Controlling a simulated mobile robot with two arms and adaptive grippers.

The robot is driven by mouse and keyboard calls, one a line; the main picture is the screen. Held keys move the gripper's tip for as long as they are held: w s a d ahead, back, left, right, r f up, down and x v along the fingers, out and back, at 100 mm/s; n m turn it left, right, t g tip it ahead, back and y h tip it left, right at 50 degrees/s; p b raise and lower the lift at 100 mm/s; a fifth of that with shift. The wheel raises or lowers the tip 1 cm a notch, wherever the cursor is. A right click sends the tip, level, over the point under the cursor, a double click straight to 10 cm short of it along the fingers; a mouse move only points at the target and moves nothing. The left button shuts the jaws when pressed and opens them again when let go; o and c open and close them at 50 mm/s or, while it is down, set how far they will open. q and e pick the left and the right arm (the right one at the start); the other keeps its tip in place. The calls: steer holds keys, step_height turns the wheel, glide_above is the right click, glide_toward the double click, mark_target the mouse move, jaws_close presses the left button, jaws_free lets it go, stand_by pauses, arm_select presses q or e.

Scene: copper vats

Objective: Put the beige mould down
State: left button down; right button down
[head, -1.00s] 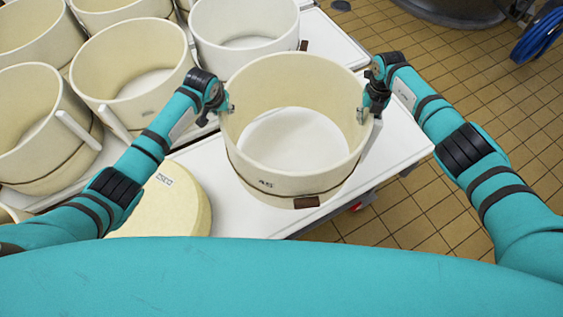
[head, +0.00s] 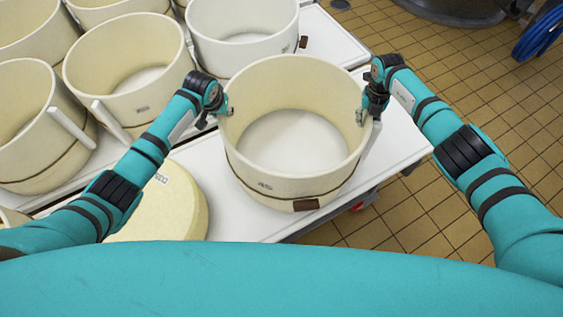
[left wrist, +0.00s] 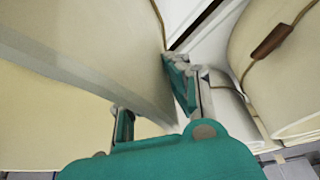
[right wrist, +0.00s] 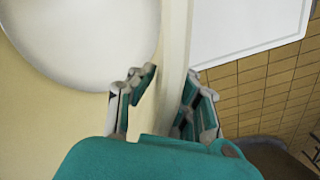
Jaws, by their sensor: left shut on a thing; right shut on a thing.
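The beige mould (head: 290,180) is a wide round band, upright, with a dark strap and a brown tab at its lower front.
A pale cheese wheel (head: 175,210) lies left of the mould. Several other moulds (head: 125,65) stand at the back left, and a white one (head: 240,40) stands behind. The table's right edge is close, with tiled floor (head: 410,220) beyond. A blue hose (head: 540,35) hangs far right.

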mark_target(217, 115)
arm_select(q)
steer(key=shift+f+b, duration=0.45)
steer(key=shift+f, duration=0.15)
arm_select(e)
steer(key=shift+f, duration=0.6)
arm_select(q)
steer(key=c, duration=1.4)
jaws_free()
steer(key=shift+s, duration=0.1)
arm_select(e)
steer(key=c, duration=1.4)
jaws_free()
steer(key=shift+s+r, duration=0.1)
arm_select(q)
steer(key=shift+o, duration=0.2)
steer(key=shift+r, duration=0.1)
arm_select(e)
steer(key=shift+o, duration=0.2)
arm_select(q)
steer(key=v, duration=1.1)
steer(key=shift+s+r, duration=0.15)
steer(key=shift+r, duration=0.05)
steer(key=shift+s+r, duration=0.1)
steer(key=shift+r, duration=0.05)
arm_select(e)
steer(key=shift+r, duration=0.15)
step_height(217, 115, up, 12)
steer(key=shift+f, duration=0.15)
